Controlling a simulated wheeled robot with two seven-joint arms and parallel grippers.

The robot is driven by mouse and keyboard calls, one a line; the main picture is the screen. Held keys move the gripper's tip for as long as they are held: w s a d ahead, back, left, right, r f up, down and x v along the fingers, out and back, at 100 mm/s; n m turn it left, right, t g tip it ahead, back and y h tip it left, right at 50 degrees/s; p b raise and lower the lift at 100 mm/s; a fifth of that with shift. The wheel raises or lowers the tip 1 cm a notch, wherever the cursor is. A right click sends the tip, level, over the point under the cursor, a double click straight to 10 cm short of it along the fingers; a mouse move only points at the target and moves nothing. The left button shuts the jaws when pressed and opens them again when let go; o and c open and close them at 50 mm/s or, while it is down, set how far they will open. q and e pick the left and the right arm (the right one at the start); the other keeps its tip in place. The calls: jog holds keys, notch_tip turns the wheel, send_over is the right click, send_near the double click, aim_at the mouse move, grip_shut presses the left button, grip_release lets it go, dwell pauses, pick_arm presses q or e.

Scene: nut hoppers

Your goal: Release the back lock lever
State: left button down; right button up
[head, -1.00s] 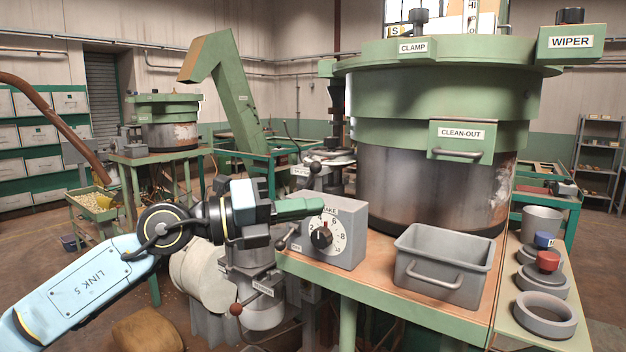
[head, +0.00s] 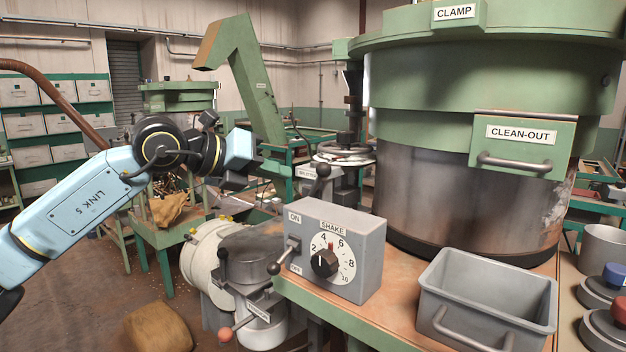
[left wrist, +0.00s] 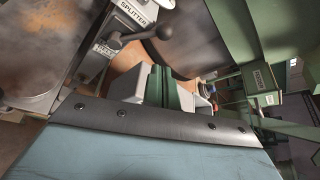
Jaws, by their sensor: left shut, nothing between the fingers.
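In the head view a dark lever with a black ball knob (head: 323,171) stands beside the splitter post, behind the shake box. The left wrist view shows a dark lever (left wrist: 138,36) with a round knob beside the SPLITTER plate; a small label by its pivot is too blurred to read, so I cannot be sure it is the back lock lever. A red-knobbed lever (head: 226,334) sits lower, near the front. My left gripper (head: 274,166) is shut and empty, apart from the levers, left of the splitter post. Its green fingers show in the left wrist view (left wrist: 166,88). My right gripper is out of view.
The grey shake box (head: 335,250) with its dial stands at the bench's left end. A grey bin (head: 488,300) and the large green-topped hopper (head: 450,130) fill the right. A white cylinder (head: 207,258) hangs below left. Open space lies left of the bench.

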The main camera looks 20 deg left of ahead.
aim_at(319, 182)
pick_arm(q)
jog(key=p+x, duration=0.1)
jog(key=x, duration=0.4)
jog(key=shift+w+d+p, duration=0.1)
jog(key=shift+w+p, duration=0.05)
jog(key=shift+p, duration=0.25)
jog(key=p+x, duration=0.1)
jog(key=x, duration=0.3)
jog(key=shift+w+d+f, duration=0.15)
jog(key=shift+w+f, duration=0.1)
jog(key=shift+w, duration=0.05)
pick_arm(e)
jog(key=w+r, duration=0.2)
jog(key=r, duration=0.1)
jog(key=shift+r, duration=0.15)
